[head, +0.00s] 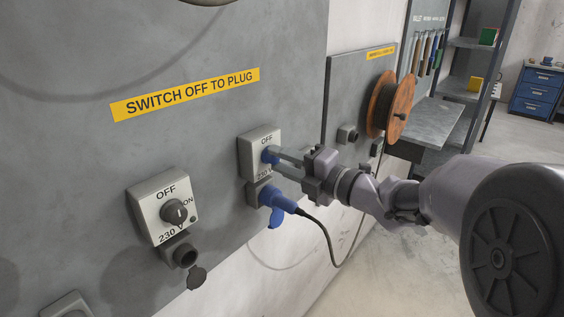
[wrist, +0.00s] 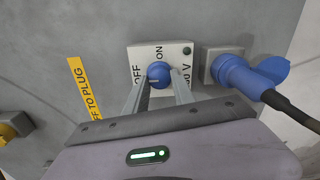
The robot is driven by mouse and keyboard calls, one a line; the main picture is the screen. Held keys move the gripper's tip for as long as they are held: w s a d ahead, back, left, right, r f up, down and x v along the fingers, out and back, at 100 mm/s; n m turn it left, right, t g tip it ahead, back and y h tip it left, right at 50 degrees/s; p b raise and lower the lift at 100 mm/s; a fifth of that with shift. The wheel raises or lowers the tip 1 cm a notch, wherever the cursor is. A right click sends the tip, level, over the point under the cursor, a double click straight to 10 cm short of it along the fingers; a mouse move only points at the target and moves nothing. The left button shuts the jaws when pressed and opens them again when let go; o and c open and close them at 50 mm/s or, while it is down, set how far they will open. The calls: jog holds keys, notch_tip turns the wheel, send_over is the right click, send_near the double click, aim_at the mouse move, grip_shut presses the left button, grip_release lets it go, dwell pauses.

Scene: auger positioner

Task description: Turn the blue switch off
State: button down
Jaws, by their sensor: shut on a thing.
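The blue switch (wrist: 159,70) is a round knob on a light grey box (wrist: 188,55) marked OFF, ON and 230 V. It also shows in the head view (head: 267,154), partly behind my fingers. My gripper (head: 279,161) reaches in from the right and is shut on the knob, with one finger on each side in the wrist view (wrist: 160,84). A pale mark shows on the knob near the fingers, but I cannot tell surely which label it points to. A small dark green lamp (wrist: 187,50) sits on the box.
A blue plug (head: 276,199) with a black cable sits in the socket below the switch box. Another box with a black knob (head: 174,211) is at the left. A yellow sign (head: 186,94) is above. A cable reel (head: 390,104) hangs farther right.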

jog(key=c, duration=1.1)
grip_release()
jog(key=shift+o, duration=0.2)
jog(key=shift+d, duration=0.1)
jog(key=p+v, duration=0.4)
jog(key=v, duration=1.3)
jog(key=shift+s, duration=0.1)
